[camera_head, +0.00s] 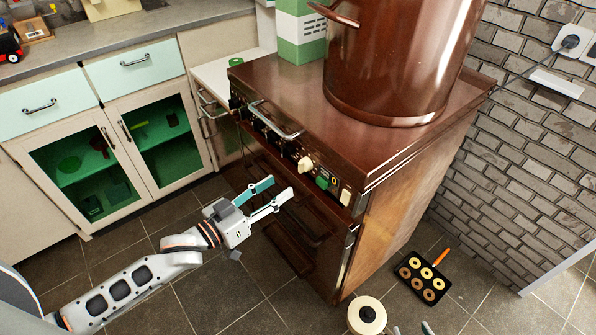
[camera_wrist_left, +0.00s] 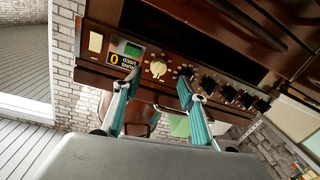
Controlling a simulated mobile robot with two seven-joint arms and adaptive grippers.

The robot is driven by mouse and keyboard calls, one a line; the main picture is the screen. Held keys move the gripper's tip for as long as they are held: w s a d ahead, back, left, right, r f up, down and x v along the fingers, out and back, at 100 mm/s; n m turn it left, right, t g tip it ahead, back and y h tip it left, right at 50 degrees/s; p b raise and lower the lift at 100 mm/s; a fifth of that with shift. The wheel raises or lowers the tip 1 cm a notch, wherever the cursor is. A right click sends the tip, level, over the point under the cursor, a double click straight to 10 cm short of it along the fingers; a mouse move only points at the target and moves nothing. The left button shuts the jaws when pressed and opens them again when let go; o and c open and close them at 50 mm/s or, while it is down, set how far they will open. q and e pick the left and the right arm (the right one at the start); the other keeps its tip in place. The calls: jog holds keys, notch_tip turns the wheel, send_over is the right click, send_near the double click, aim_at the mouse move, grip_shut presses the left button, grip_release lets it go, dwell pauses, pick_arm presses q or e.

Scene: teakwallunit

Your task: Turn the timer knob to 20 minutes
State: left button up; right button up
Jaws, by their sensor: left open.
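The cream timer knob (camera_head: 305,164) is on the front panel of the brown stove (camera_head: 400,140). In the left wrist view the cream knob (camera_wrist_left: 158,69) has a ring of pale marks around it; its setting is too small to read. My left gripper (camera_head: 281,187) is open in front of the stove, below and left of the knob in the head view. In the left wrist view its teal-padded fingers (camera_wrist_left: 158,77) stand apart with the knob between them in the picture, and a gap seems to remain. Small tips at the bottom edge appear to be my right gripper (camera_head: 411,329).
A row of dark knobs and a metal handle (camera_head: 275,121) flank the timer knob. A large brown pot (camera_head: 395,60) stands on the stove. A tray of rings (camera_head: 423,277) and a round cream item (camera_head: 367,316) are low at right.

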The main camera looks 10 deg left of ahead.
aim_at(300, 169)
pick_arm(q)
jog(key=x, duration=0.5)
jog(key=r+x, duration=0.1)
jog(key=x, duration=0.2)
jog(key=shift+w+r+b, duration=0.1)
jog(key=shift+w+b, duration=0.2)
jog(key=shift+b, duration=0.05)
jog(key=c, duration=1.1)
